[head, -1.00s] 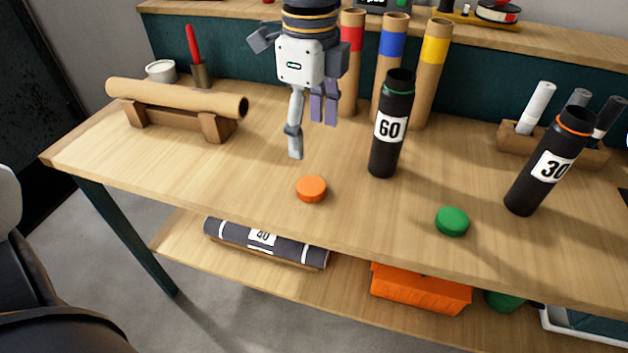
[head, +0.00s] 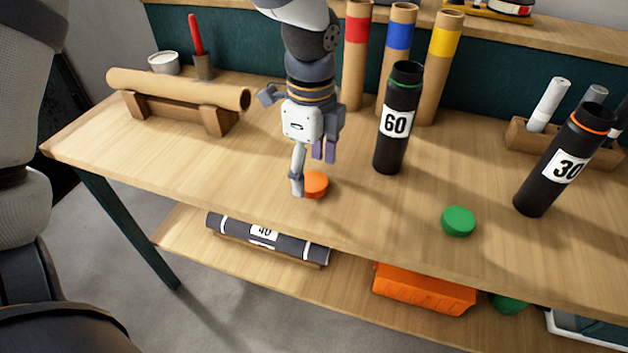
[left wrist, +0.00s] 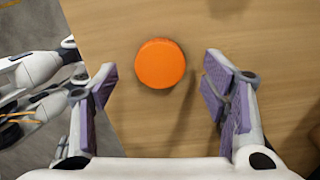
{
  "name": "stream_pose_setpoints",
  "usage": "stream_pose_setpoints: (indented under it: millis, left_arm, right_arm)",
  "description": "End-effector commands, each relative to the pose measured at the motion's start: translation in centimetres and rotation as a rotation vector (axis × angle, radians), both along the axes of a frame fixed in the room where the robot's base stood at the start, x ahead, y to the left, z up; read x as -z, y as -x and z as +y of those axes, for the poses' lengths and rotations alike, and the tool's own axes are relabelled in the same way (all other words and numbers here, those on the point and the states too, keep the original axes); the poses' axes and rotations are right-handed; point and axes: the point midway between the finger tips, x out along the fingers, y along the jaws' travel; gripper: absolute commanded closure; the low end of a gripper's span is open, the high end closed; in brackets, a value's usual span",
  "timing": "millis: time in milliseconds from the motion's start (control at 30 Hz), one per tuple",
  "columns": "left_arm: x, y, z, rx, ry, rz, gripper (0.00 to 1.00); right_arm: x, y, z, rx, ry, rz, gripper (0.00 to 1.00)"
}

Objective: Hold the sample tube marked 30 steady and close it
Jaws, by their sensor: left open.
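The black tube marked 30 (head: 549,172) stands on the table at the right, with an orange ring at its open top. An orange cap (head: 316,184) lies on the table near the front edge; it also shows in the left wrist view (left wrist: 160,64). A black tube marked 60 (head: 396,124) with a green ring stands at the centre, and a green cap (head: 458,221) lies to its right. My left gripper (head: 308,175) is open and empty above the orange cap. In the left wrist view its fingers (left wrist: 163,95) are on either side, with the cap beyond their tips.
Cardboard tubes with red (head: 357,60), blue (head: 398,62) and yellow (head: 440,68) bands stand at the back. A brown roll (head: 175,90) rests on a wooden stand at the left. A wooden holder (head: 520,136) with pens is behind the tube marked 30. The front middle is mostly clear.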

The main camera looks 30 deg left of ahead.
Motion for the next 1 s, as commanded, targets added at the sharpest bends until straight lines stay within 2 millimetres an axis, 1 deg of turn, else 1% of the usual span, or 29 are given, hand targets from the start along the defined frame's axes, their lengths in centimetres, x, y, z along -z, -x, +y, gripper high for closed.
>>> stream_pose_setpoints:
  millis: [33,133,500,600,667,700,1000]
  left_arm:
    - [1.1,0.1,0.0,0.0,-0.001,0.007,0.32]
    - [2.0,0.1,0.0,0.0,-0.001,0.003,0.32]
    - [2.0,0.0,0.0,0.0,0.0,-0.002,0.32]
    - [2.0,0.0,0.0,0.0,0.0,-0.002,0.54]
    - [2.0,0.0,0.0,0.0,0.0,-0.002,0.66]
    - [2.0,0.0,0.0,0.0,0.0,-0.002,0.67]
    - [2.0,0.0,0.0,0.0,0.0,-0.002,0.68]
  right_arm:
    - [0.3,0.3,0.0,0.0,0.0,0.01,0.6]
    - [0.4,0.4,0.0,0.0,0.0,0.013,0.6]
    - [0.3,0.3,0.0,0.0,0.0,0.012,0.6]
    - [0.3,0.3,0.0,0.0,0.0,0.012,0.6]
    - [0.3,0.3,0.0,0.0,0.0,0.012,0.6]
    - [0.3,0.3,0.0,0.0,0.0,0.012,0.6]
    - [0.3,0.3,0.0,0.0,0.0,0.011,0.6]
